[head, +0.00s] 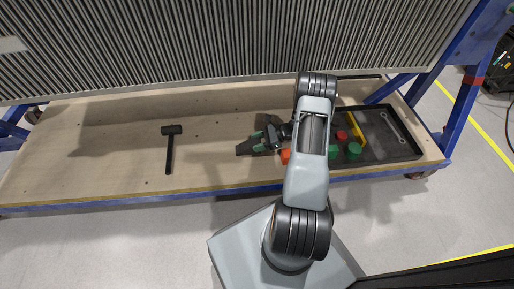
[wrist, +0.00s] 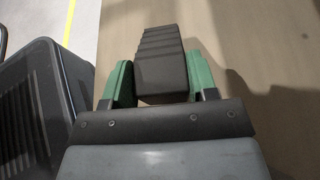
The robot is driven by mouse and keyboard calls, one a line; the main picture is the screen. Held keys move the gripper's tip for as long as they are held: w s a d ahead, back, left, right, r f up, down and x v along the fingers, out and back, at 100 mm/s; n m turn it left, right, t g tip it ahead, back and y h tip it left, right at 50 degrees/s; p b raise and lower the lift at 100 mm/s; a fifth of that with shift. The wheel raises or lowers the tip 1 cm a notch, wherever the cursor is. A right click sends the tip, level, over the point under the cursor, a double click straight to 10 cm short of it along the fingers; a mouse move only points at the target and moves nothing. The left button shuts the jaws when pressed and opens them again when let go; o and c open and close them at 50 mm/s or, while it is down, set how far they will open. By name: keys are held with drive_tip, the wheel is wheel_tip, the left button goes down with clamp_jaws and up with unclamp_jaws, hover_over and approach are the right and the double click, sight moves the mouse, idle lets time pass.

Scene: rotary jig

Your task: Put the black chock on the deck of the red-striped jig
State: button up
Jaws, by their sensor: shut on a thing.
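My gripper (head: 262,143), with green fingers, is shut on the black chock (head: 244,149). In the wrist view the ribbed, wedge-shaped chock (wrist: 162,62) sits between the two finger pads of my gripper (wrist: 161,82). The chock is over the wooden deck (head: 100,150), which has a blue front edge; I cannot tell whether it touches the wood. A blue post at the right carries a red stripe (head: 473,80). My arm hides part of the deck.
A black mallet (head: 171,145) lies on the deck left of my gripper. At the right a black tray (head: 413,153) holds a yellow bar (head: 357,128), a wrench (head: 391,125), a red piece (head: 342,135) and green pieces (head: 354,150). A corrugated panel (head: 220,45) leans above the deck's back.

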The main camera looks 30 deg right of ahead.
drive_tip(key=shift+f+b, duration=0.85)
drive_tip(key=shift+f, duration=0.7)
drive_tip(key=shift+f, duration=0.15)
drive_tip(key=o, duration=1.1)
drive_tip(key=shift+d+r, duration=0.15)
drive_tip(key=shift+r, duration=0.15)
drive_tip(key=p+v, duration=0.3)
drive_tip(key=v, duration=0.8)
drive_tip(key=shift+s+d+p, duration=0.2)
drive_tip(key=shift+p, duration=0.2)
